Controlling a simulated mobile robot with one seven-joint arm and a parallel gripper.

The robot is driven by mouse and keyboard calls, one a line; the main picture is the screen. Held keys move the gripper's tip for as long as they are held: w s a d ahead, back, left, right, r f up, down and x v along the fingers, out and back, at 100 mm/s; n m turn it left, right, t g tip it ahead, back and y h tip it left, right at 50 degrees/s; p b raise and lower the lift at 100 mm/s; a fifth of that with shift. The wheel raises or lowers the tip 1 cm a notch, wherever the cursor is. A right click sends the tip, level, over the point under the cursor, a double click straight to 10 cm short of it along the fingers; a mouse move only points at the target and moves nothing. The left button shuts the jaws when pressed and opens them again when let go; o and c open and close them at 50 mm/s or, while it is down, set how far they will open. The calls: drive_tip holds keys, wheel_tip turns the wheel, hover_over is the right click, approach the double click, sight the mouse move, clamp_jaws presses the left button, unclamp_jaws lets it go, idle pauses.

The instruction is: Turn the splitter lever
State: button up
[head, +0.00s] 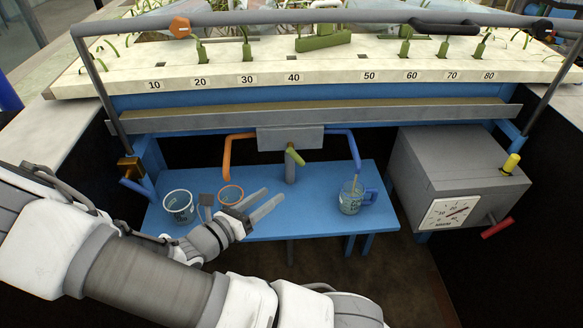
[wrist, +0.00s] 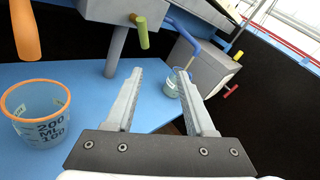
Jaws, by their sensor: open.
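The splitter is a grey box (head: 290,138) under the flume, with an orange pipe (head: 236,140) on its left and a blue pipe (head: 345,133) on its right. The green lever (head: 295,156) sticks out from its front above a grey post; it also shows in the wrist view (wrist: 142,32), tilted slightly. My gripper (head: 267,204) is open and empty, low over the blue table, below and left of the lever. In the wrist view its fingers (wrist: 158,72) stand apart, with the lever beyond and above the left finger, not touching it.
An orange-rimmed beaker (wrist: 38,125) stands left of my gripper, and a white-rimmed beaker (head: 178,209) farther left. A grey box with a dial (head: 448,212) and red handle (head: 497,228) is at right.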

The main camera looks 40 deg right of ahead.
sight(298, 159)
drive_tip(key=w+d+n+b, duration=0.1)
drive_tip(key=w+d, duration=0.1)
drive_tip(key=d, duration=0.3)
drive_tip(key=w+d+f+n+t+b, duration=0.1)
drive_tip(key=w+d+b, duration=0.1)
drive_tip(key=d, duration=0.3)
drive_tip(key=w+d+t+b, duration=0.1)
drive_tip(key=w+d, duration=0.2)
drive_tip(key=d, duration=0.2)
drive_tip(key=shift+w+d+f+n+h, duration=0.2)
drive_tip(key=shift+w+n+h, duration=0.1)
drive_tip(key=shift+n, duration=0.1)
drive_tip(key=shift+c, duration=0.2)
drive_tip(key=shift+a, duration=0.1)
clamp_jaws()
